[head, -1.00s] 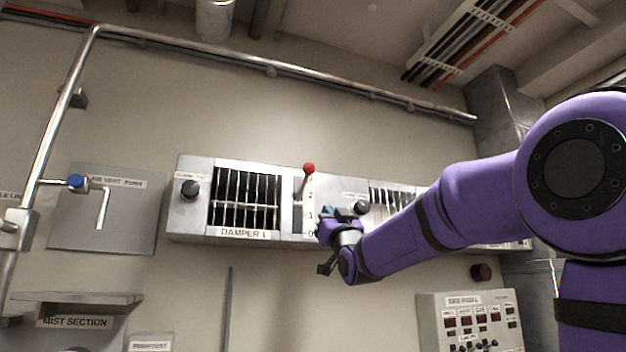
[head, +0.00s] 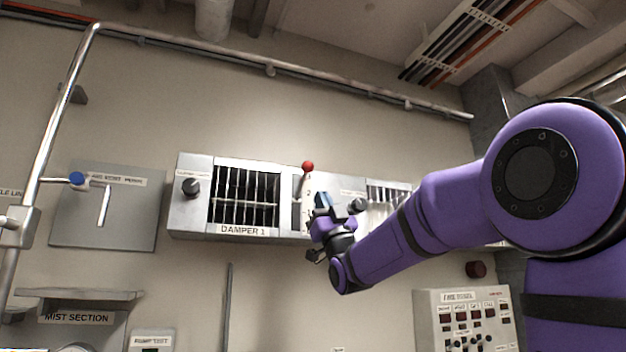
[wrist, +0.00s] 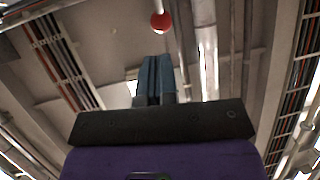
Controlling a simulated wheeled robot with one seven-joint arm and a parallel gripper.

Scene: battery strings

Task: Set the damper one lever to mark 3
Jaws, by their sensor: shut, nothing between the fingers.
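The damper one unit (head: 195,212) is a grey wall box with a "DAMPER 1" label and a dark louvre grille. Its lever has a red ball knob (head: 308,166) at the top of a slot with a white number scale, to the right of the grille. The lever points up; most of the scale is hidden behind my gripper, so I cannot read its mark. My gripper (head: 322,200) is shut and empty, just below and right of the knob, apart from it. In the wrist view, the shut fingers (wrist: 156,78) point up, with the red knob (wrist: 161,21) beyond their tips.
A dark round knob (head: 190,187) sits left of the grille. A second damper unit (head: 388,192) is partly behind my arm. A pipe with a blue valve handle (head: 77,179) is at left. A control panel (head: 463,318) is at lower right.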

